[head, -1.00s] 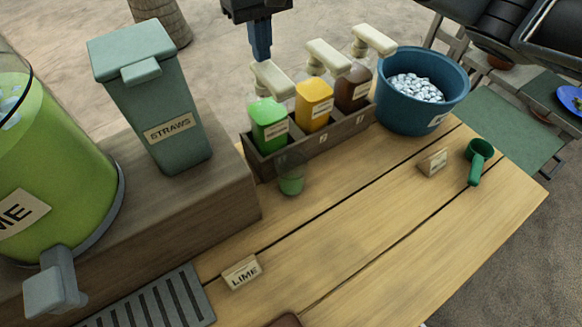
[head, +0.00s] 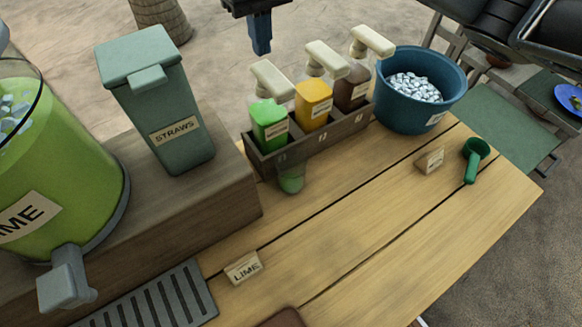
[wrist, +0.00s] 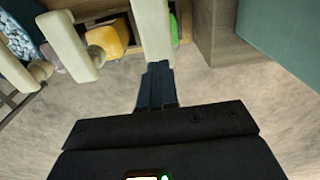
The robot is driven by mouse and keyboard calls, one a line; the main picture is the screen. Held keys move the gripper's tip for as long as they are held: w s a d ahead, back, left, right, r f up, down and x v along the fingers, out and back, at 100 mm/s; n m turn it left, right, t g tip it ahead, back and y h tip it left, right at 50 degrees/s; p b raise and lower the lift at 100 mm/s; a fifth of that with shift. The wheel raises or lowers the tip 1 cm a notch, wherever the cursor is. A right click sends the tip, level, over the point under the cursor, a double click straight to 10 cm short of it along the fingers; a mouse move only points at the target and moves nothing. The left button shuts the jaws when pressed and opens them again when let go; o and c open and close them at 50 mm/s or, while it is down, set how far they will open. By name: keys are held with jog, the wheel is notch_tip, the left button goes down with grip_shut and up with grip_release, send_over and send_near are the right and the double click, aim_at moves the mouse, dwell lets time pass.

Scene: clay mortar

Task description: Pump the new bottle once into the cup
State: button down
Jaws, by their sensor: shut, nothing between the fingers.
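Three pump bottles with cream pump heads stand in a wooden rack (head: 318,140): green (head: 269,128), yellow (head: 313,106) and brown (head: 353,92). Their small labels are unreadable, so I cannot tell which is the new one. A clear cup (head: 291,179), looking greenish, stands on the table before the rack's left end. My gripper (head: 261,46) is shut and empty, behind the rack, above and left of the green bottle's pump head in the head view. In the wrist view, my fingertips (wrist: 158,66) appear at the lower end of a cream pump head (wrist: 153,30); contact is unclear.
A blue tub of ice (head: 420,95) stands right of the rack, with a green scoop (head: 474,160) nearby. A straws box (head: 160,105) and a lime dispenser (head: 60,165) stand on the left. The table's middle is mostly clear around the lime sign (head: 243,267).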

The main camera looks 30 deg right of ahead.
notch_tip(320, 180, up, 4)
jog(key=p, duration=0.3)
jog(key=shift+f, duration=0.2)
jog(key=shift+r+b, duration=0.35)
jog(key=shift+r, duration=0.35)
